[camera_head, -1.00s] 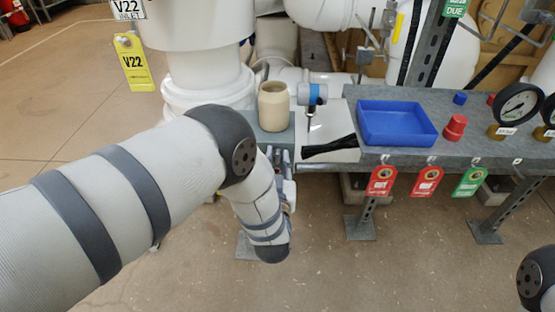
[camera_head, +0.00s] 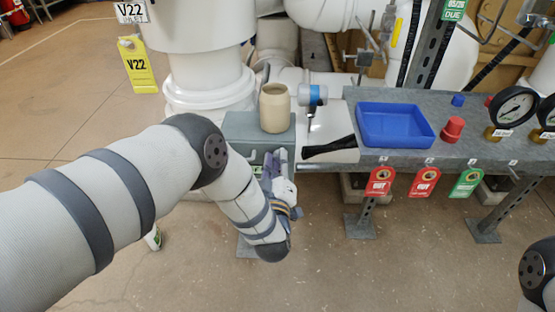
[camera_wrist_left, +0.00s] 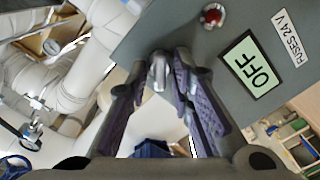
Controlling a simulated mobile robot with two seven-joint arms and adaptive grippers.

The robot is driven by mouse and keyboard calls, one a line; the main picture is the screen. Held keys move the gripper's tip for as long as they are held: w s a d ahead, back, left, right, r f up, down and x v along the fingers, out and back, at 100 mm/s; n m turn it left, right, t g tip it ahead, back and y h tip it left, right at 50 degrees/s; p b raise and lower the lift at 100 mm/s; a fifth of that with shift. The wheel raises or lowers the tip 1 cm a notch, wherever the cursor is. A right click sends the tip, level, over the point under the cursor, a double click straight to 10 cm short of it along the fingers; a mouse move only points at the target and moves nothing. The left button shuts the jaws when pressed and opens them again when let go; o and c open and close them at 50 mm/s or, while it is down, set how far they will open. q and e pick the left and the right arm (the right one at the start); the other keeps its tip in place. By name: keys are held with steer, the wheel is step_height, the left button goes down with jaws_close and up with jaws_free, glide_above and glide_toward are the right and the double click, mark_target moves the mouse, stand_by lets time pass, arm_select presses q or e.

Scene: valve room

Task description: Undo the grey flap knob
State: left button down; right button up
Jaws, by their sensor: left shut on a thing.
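The grey flap knob (camera_wrist_left: 158,72) shows in the left wrist view as a small metallic piece on the face of a grey box (camera_wrist_left: 185,35). That face also carries a red lamp (camera_wrist_left: 212,15), an OFF sign (camera_wrist_left: 251,65) and a FUSES 24 V label (camera_wrist_left: 287,38). My left gripper (camera_wrist_left: 162,78) has its purple-padded fingers on both sides of the knob and is shut on it. In the head view the box (camera_head: 240,128) stands at the left end of the bench, with my left gripper (camera_head: 275,163) at its front. The knob is hidden there.
A beige jar (camera_head: 273,108) stands on the box. A blue and white tool (camera_head: 312,97), a black strip (camera_head: 328,148), a blue tray (camera_head: 365,140) and a red cap (camera_head: 453,129) are on the bench (camera_head: 470,155). Red and green tags hang along its front edge. Pipes stand behind.

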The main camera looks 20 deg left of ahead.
arm_select(q)
steer(key=n, duration=0.3)
steer(key=shift+a+f+n, duration=0.1)
steer(key=shift+n, duration=2.2)
steer(key=c, duration=1.7)
jaws_free()
steer(key=shift+s, duration=0.1)
